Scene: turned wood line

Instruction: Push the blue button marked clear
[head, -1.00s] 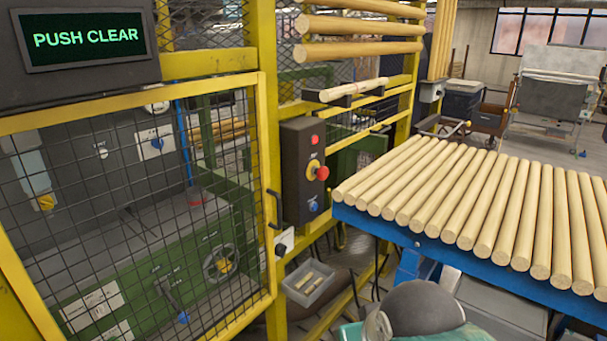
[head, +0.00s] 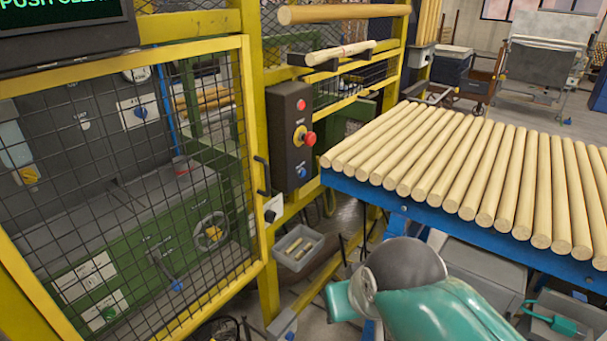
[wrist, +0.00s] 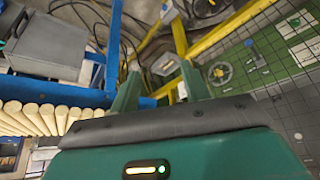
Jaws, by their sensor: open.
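The blue button (head: 302,172) is the lowest control on a dark control box (head: 288,135) fixed to the yellow post in the head view. Above it are a red mushroom knob on a yellow base (head: 305,137) and a small red button (head: 300,103). The marking beside the blue button is too small to read. My gripper (wrist: 160,88) shows in the wrist view with its two green fingers apart and nothing between them. It points toward the floor and the yellow frame. The fingers are not visible in the head view, and the control box is not clear in the wrist view.
A blue-edged table (head: 420,208) with a row of wooden rods (head: 470,170) stands right of the control box. A yellow mesh door (head: 130,190) is on the left. A small grey bin (head: 298,248) sits low below the box. A dark display (head: 65,25) is at upper left.

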